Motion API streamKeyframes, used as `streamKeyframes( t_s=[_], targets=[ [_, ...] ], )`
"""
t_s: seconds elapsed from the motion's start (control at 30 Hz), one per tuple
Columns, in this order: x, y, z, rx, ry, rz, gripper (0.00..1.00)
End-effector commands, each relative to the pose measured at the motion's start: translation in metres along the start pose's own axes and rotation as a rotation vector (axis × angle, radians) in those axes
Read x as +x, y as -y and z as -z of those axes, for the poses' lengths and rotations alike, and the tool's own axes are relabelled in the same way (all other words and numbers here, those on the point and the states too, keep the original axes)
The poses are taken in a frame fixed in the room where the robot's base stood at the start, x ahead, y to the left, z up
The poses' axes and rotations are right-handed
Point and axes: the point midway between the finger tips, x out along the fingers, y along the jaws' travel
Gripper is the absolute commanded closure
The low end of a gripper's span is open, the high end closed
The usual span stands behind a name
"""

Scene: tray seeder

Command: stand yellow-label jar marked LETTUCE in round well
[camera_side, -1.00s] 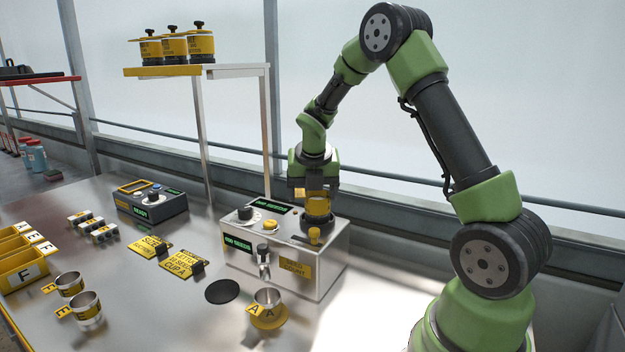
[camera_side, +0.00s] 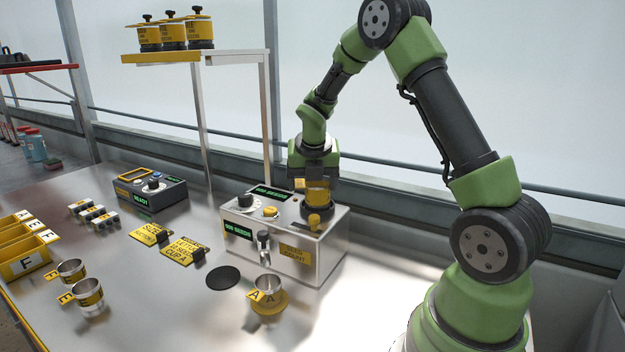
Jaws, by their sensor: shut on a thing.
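My gripper (camera_side: 314,178) points down over the back right of the silver seed counter (camera_side: 318,262). It is shut on a yellow-label jar (camera_side: 317,196), which is upright at the top of the counter. The jar's lettering is too small to read. The round well is hidden under the jar, and I cannot tell whether the jar's base is fully down in it.
Several yellow-label jars (camera_side: 172,36) stand on the raised shelf (camera_side: 160,57). A cup marked A (camera_side: 267,287) stands on a yellow disc before the counter, beside a black round pad (camera_side: 223,278). Yellow cards (camera_side: 184,251), a dark control box (camera_side: 150,192) and bins (camera_side: 28,262) lie left.

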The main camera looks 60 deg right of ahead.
Motion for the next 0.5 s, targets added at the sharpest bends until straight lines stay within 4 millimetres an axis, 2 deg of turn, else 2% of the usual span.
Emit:
streamKeyframes(
  t_s=[0.17, 0.2, 0.27, 0.5],
  targets=[
    [0.0026, 0.0, 0.001, 0.001, 0.0, 0.0, 0.48],
    [0.0023, 0.0, 0.0008, 0.001, 0.001, 0.0, 0.13],
    [0.0023, 0.0, 0.0008, 0.001, 0.001, 0.0, 0.0],
    [0.0014, 0.0, 0.0009, 0.001, 0.0, 0.0, 0.0]
  ],
)
